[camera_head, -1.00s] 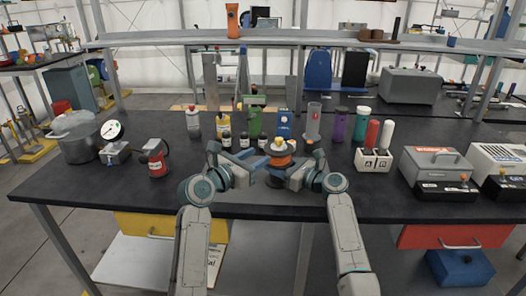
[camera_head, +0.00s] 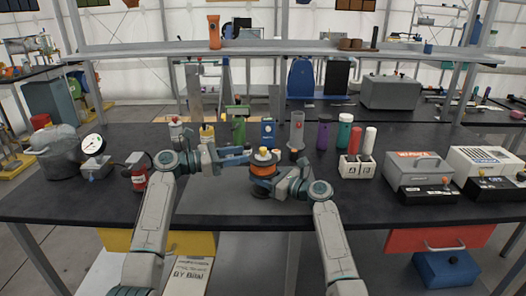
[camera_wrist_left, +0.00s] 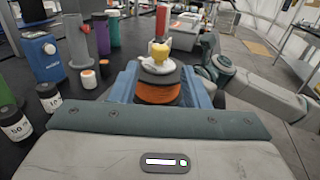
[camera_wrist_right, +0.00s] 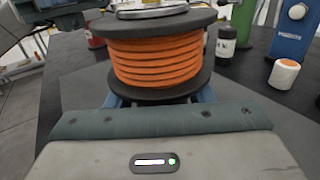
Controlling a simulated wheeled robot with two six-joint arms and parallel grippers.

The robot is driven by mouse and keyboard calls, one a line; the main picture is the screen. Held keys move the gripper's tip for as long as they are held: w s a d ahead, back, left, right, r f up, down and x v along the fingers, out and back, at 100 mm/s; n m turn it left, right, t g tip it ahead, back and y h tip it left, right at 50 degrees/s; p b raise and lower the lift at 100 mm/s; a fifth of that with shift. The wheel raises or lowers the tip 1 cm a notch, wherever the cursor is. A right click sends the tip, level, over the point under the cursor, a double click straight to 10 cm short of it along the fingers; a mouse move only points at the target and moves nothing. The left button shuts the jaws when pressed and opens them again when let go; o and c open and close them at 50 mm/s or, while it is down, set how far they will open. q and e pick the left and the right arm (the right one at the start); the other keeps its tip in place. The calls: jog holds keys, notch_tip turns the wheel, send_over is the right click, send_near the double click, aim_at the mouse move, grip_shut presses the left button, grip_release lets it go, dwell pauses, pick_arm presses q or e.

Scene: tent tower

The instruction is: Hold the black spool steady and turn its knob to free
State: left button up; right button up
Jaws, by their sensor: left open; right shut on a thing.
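The black spool (camera_head: 261,183), wound with orange line, stands upright on the dark table. A white cap and yellow knob (camera_head: 263,151) top it. My right gripper (camera_head: 275,184) is shut on the spool from the right; its blue fingers show low beside the spool (camera_wrist_right: 160,62) in the right wrist view. My left gripper (camera_head: 247,158) is open, left of the spool's top, near knob height. In the left wrist view its blue fingers lie left and right of the spool (camera_wrist_left: 158,87), with the knob (camera_wrist_left: 159,51) beyond. Contact with the knob cannot be told.
Behind stand a green device (camera_head: 237,125), a blue box (camera_head: 268,133), a clear cylinder (camera_head: 297,132) and bottles. A white holder (camera_head: 353,169) is to the right, a red canister (camera_head: 137,172) to the left. The table front is clear.

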aim_at(263, 148)
pick_arm(q)
jog(key=x, duration=0.8)
jog(key=shift+d, duration=0.1)
grip_shut()
